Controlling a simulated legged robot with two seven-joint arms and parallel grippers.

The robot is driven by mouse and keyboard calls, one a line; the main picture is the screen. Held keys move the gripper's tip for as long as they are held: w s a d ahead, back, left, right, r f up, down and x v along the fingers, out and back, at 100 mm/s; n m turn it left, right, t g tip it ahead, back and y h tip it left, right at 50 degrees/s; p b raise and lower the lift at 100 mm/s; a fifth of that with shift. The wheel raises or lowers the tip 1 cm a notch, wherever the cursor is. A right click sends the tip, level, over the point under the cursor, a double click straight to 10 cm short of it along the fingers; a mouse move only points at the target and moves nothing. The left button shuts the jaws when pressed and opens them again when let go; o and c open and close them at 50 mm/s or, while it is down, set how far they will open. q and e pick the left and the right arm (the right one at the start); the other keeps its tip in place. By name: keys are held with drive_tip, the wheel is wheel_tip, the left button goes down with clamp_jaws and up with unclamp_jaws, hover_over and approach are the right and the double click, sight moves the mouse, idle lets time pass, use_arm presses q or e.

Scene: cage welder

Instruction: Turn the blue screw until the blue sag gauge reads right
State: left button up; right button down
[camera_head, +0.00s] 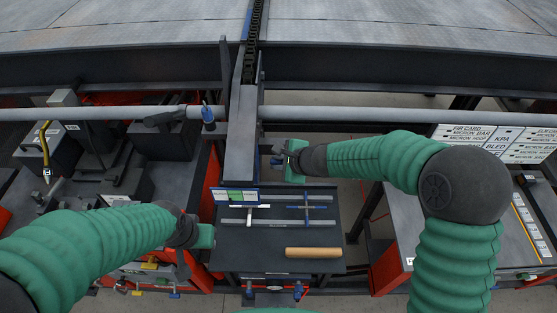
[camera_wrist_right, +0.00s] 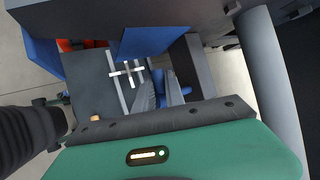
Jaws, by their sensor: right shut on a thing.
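My right gripper (camera_head: 277,160) reaches in from the right beside the dark upright post. In the right wrist view its fingers (camera_wrist_right: 161,90) are closed around a small blue part, which looks like the blue screw (camera_wrist_right: 159,79); the fingers hide much of it. A small panel (camera_head: 236,196) with a blue frame and white and green fields stands at the back left of the dark table; its reading is too small to make out. A blue crosspiece (camera_head: 306,207) lies on the table to its right. My left gripper (camera_head: 204,237) is at the table's left edge, its fingers not clear.
The dark table (camera_head: 235,258) carries a grey bar (camera_head: 275,222), a white crosspiece (camera_head: 250,208) and a tan cylinder (camera_head: 313,252). A grey pipe (camera_head: 380,115) crosses behind. Dark machine blocks stand on the left, and a lettered sign (camera_head: 490,140) is at the right.

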drive_tip(key=c, duration=1.6)
unclamp_jaws()
drive_tip(key=shift+o, duration=1)
drive_tip(key=shift+w+a, duration=0.1)
drive_tip(key=shift+a, duration=0.1)
drive_tip(key=shift+d+r, duration=0.1)
drive_tip(key=shift+r, duration=0.1)
drive_tip(key=p+v, duration=0.2)
drive_tip(key=v, duration=1.4)
drive_tip(key=shift+d, duration=0.1)
